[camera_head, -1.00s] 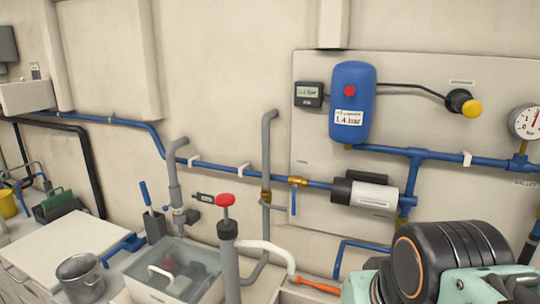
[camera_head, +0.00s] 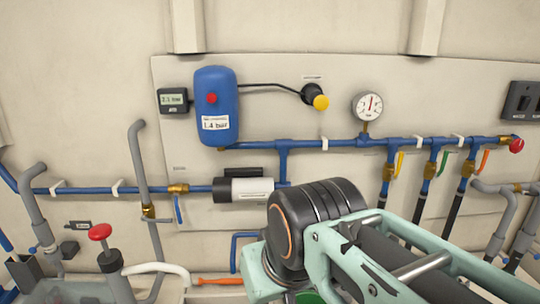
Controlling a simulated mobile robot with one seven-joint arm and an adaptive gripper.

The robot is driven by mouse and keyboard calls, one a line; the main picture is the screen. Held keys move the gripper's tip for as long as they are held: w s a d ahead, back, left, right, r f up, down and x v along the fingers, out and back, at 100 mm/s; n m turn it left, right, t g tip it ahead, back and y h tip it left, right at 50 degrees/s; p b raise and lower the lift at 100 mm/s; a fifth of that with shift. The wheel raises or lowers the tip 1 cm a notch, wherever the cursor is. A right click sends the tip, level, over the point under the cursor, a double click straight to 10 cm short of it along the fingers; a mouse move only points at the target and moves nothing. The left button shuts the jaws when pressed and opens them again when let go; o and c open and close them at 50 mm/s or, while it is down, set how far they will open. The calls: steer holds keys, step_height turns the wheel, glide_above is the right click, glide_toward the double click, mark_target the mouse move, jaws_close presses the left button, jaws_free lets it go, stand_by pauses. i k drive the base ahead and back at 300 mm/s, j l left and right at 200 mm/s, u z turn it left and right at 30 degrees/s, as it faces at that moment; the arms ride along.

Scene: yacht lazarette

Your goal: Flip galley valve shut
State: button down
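Three brass valves hang side by side from the blue pipe at the right. One has a yellow handle (camera_head: 399,163), one a green handle (camera_head: 442,162) and one an orange handle (camera_head: 483,161). Each handle stands nearly upright, roughly in line with its downward pipe. The valve labels are too small to read now; a tag near the leftmost branch seems to read GALLEY in the earlier view. My gripper is not in view. Only my arm's black joint and mint-green links show at the bottom, below and in front of the valves, hiding part of the lower hoses.
A blue tank (camera_head: 216,110), a pump (camera_head: 245,189), a yellow-tipped fitting (camera_head: 320,102) and a gauge (camera_head: 368,107) are on the wall panel. A red knob (camera_head: 516,146) ends the pipe. Grey pipes (camera_head: 500,225) stand at the right. A red-topped post (camera_head: 100,232) stands left.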

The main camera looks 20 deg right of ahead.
mark_target(394, 177)
steer(key=z, duration=1.55)
